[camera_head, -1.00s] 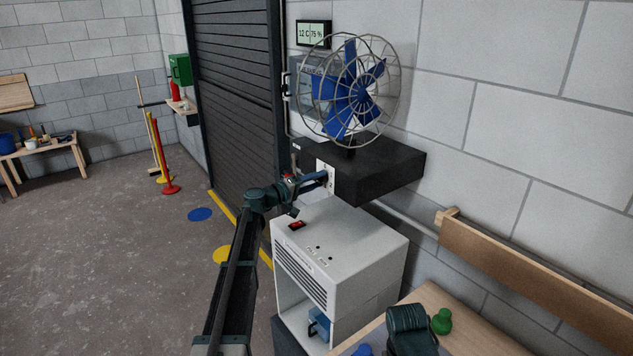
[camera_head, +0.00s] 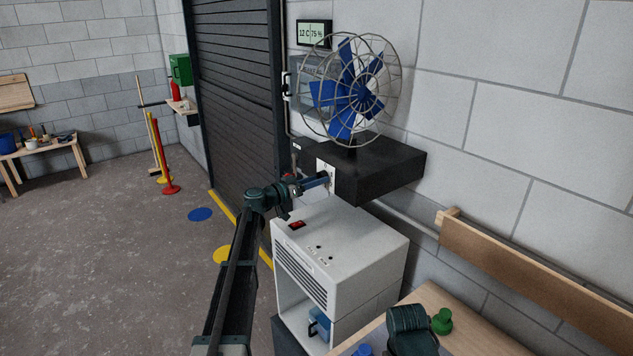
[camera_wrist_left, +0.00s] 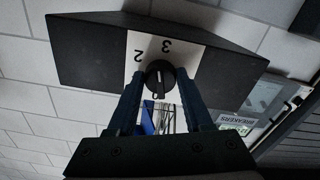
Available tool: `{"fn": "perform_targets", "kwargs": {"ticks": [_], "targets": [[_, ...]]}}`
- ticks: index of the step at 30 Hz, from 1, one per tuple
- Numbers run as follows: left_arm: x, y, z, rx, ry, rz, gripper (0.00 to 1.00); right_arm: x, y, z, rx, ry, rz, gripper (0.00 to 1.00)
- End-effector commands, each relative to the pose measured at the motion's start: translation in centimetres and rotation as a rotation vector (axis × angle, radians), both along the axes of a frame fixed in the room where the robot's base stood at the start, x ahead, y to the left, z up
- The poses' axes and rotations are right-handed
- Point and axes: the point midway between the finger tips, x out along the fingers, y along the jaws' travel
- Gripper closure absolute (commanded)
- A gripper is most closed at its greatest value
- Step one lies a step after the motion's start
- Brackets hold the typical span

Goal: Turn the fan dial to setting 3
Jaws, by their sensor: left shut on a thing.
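The fan dial (camera_wrist_left: 158,78) is a round black knob with a pale line on a white plate (camera_wrist_left: 165,52). In the left wrist view the plate's figures 2 and 3 appear upside down. The line seems to run toward the picture bottom, away from the 3; the setting cannot be read for certain. My left gripper (camera_wrist_left: 160,82) is shut on the dial, one blue finger on each side. In the head view my left gripper (camera_head: 327,179) reaches the plate on the front of the black fan base (camera_head: 385,172) and hides the dial.
The blue-bladed caged fan (camera_head: 352,92) stands on the base. Below is a white cabinet (camera_head: 350,245) with a red switch (camera_head: 296,225). A wooden table (camera_head: 462,318) with a green knob-shaped piece (camera_head: 442,321) is at lower right. The floor at left is open.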

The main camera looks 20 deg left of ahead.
Motion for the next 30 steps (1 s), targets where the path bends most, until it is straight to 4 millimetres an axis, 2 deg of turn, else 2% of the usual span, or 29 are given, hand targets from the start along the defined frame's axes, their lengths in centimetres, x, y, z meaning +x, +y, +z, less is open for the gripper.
{"fn": "perform_targets", "kwargs": {"ticks": [12,30], "targets": [[-0.11,-0.01,-0.20,0.195,-0.145,-0.004,1.00,0.00,0.00,-0.07,0.000,0.000,0.000,0.50],[-0.11,-0.01,-0.20,0.245,-0.185,-0.004,1.00,0.00,0.00,-0.08,0.000,0.000,0.000,0.50]]}}
